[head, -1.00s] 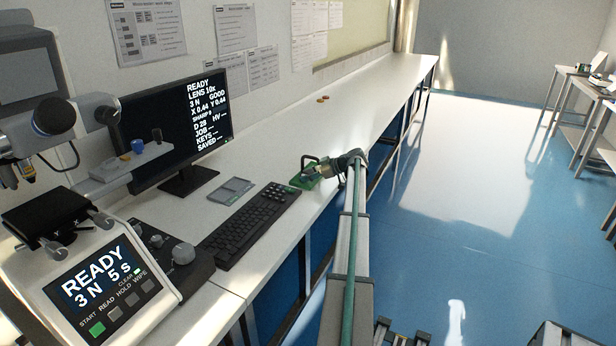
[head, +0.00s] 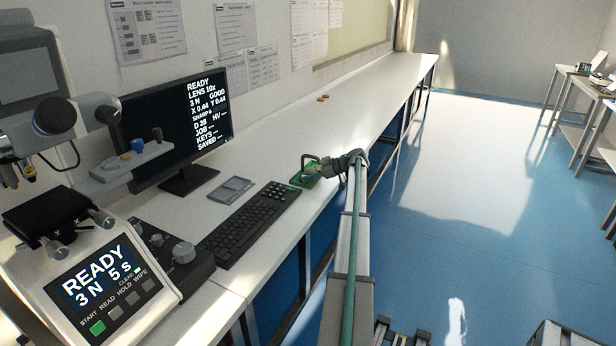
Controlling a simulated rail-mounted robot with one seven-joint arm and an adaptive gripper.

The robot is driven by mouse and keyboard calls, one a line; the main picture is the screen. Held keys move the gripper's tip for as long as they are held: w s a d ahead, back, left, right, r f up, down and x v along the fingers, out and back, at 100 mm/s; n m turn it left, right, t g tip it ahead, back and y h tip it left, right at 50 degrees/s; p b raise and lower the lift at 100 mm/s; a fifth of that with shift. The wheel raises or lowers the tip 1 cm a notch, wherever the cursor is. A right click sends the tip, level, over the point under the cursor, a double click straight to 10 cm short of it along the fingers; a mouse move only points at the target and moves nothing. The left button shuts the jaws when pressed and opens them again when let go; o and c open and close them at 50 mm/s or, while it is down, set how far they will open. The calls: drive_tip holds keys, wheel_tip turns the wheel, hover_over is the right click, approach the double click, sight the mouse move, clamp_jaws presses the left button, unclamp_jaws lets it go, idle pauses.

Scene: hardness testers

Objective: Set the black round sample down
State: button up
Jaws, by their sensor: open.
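My gripper (head: 312,171) is at the bench's front edge, just past the far end of the keyboard, over a small green pad or tray (head: 301,184). It is small and partly blends with the green in the head view, but its jaws are open. I cannot make out the black round sample; it may be hidden by the gripper or too small to see. I cannot tell whether the gripper touches the pad.
The keyboard (head: 243,227) and a grey flat tray (head: 231,189) lie left of the gripper. The monitor (head: 160,125) and hardness tester (head: 95,280) stand further left. Small orange-brown round pieces (head: 323,98) lie further back. The bench beyond is largely clear.

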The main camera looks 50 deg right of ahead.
drive_tip(key=b+v, duration=0.1)
drive_tip(key=v, duration=1)
drive_tip(key=shift+s+d+r, duration=0.1)
drive_tip(key=shift+s+r, duration=0.05)
drive_tip(key=shift+s, duration=0.1)
